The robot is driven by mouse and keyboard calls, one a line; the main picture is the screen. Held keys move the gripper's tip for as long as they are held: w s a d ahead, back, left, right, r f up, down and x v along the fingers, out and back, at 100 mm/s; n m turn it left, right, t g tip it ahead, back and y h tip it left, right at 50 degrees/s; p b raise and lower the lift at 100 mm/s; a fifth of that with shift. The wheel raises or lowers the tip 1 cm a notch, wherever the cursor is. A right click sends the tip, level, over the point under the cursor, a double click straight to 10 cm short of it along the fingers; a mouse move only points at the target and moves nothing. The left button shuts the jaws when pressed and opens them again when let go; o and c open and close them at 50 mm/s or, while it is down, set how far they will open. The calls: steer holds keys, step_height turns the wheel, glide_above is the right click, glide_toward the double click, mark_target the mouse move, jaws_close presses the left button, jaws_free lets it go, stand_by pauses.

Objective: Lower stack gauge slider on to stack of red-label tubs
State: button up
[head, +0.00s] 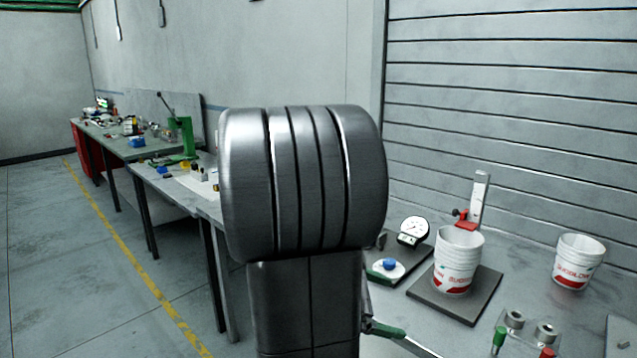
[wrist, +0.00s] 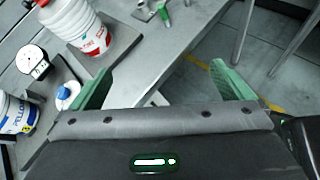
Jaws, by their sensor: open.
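A stack of nested white tubs with red labels (head: 457,264) stands upright on a dark base plate (head: 488,298) in the head view. Behind it rises a pale upright post (head: 480,197) with a red slider (head: 462,218), which sits at about the height of the stack's rim; whether it touches the stack I cannot tell.
A dial gauge (head: 413,231) and a blue-knobbed item (head: 389,265) stand left of the stack. A separate red-label tub (head: 579,263) stands to the right. A small rack (head: 530,328) is in front. A blue-label tub (wrist: 15,117) shows in the wrist view.

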steer(key=s+f+m+g+y+b, duration=0.2)
steer(key=s+f+m+y+b, duration=0.1)
steer(key=s+f+m, duration=0.3)
step_height(320, 180, down, 2)
steer(key=shift+s+d+y, duration=0.35)
steer(key=shift+s+y, duration=0.35)
steer(key=shift+s, duration=0.5)
